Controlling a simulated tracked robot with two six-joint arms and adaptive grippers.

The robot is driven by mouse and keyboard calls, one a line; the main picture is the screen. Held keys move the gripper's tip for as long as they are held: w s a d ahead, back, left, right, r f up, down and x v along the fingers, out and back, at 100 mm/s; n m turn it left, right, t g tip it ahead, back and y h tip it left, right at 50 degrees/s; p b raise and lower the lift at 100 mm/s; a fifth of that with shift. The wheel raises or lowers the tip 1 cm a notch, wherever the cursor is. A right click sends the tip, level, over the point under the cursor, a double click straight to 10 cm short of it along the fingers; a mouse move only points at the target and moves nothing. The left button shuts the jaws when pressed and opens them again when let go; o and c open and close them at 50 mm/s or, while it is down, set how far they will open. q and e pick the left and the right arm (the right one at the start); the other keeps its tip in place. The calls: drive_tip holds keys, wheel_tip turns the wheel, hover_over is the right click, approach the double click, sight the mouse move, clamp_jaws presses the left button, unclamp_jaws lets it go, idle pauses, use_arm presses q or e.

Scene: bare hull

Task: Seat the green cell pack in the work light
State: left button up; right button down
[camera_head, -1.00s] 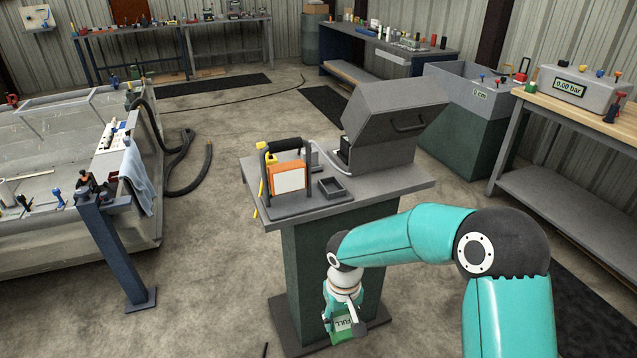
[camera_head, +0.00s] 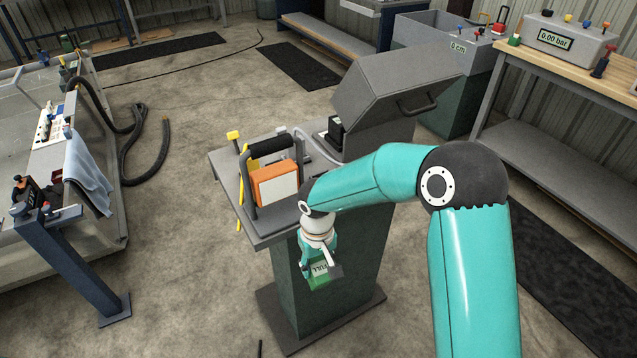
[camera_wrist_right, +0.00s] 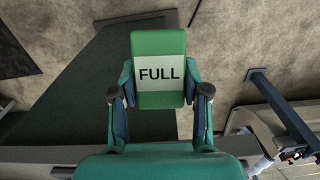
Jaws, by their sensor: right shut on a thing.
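My right gripper (camera_head: 319,268) is shut on the green cell pack (camera_head: 320,281), which has a white label reading FULL. The pack hangs in front of the dark green pedestal, below the level of its top. In the right wrist view the pack (camera_wrist_right: 158,100) sits between the two fingers of the right gripper (camera_wrist_right: 160,105). The work light (camera_head: 277,184), with an orange frame, pale panel and black handle, stands on the pedestal's grey top, up and left of the gripper. Its cell bay cannot be made out. My left gripper is out of view.
A grey hooded box (camera_head: 385,95) with a handle stands at the back of the pedestal top (camera_head: 225,165), holding a dark block in its opening. My right forearm hides part of the top. Left is a tank with a blue cloth (camera_head: 88,175); open floor lies between.

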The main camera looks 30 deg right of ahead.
drive_tip(key=shift+w, duration=0.1)
drive_tip(key=shift+a, duration=0.2)
